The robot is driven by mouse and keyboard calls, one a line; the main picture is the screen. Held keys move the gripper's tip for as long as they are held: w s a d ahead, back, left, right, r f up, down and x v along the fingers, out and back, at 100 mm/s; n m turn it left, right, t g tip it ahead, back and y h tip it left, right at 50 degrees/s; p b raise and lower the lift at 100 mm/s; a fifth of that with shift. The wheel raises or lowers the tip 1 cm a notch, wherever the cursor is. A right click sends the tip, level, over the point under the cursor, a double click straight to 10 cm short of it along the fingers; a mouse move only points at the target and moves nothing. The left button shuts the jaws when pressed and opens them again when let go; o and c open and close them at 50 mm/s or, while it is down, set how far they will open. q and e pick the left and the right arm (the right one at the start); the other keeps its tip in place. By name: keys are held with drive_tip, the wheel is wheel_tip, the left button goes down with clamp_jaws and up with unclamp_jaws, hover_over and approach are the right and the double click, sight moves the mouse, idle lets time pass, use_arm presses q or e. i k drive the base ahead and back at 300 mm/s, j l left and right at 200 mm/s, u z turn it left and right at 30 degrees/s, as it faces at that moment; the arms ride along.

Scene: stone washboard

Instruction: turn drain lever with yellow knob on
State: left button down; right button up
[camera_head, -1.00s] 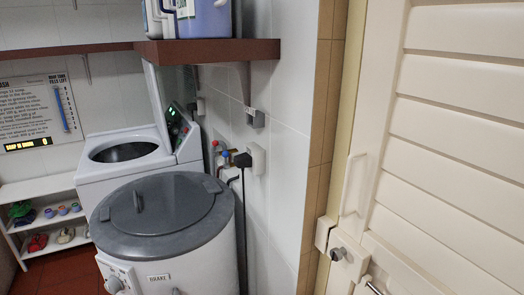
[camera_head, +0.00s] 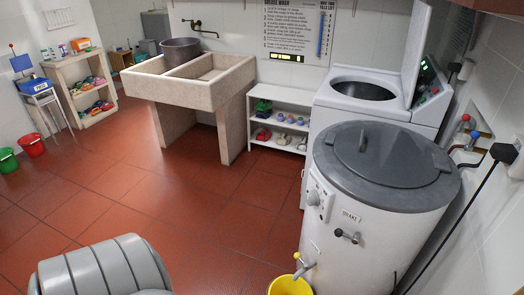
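The drain lever with the yellow knob (camera_head: 297,256) shows small near the bottom of the view, low on the front of a round white spin dryer (camera_head: 330,235) with a grey lid. A grey drain spout (camera_head: 306,268) sits beside the knob, above a yellow bucket (camera_head: 290,285) that the lower picture edge cuts off. The lever is too small for me to tell its exact angle. Neither of my grippers is in view.
A brake lever (camera_head: 347,236) and a dial (camera_head: 314,198) are on the dryer's front. A white washing machine (camera_head: 375,100) stands behind it. A stone sink (camera_head: 190,85) and low shelves (camera_head: 283,122) line the back. Red tiled floor (camera_head: 170,205) is open left of the dryer.

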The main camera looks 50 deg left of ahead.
sight(297, 255)
drive_tip(key=u, duration=1.05)
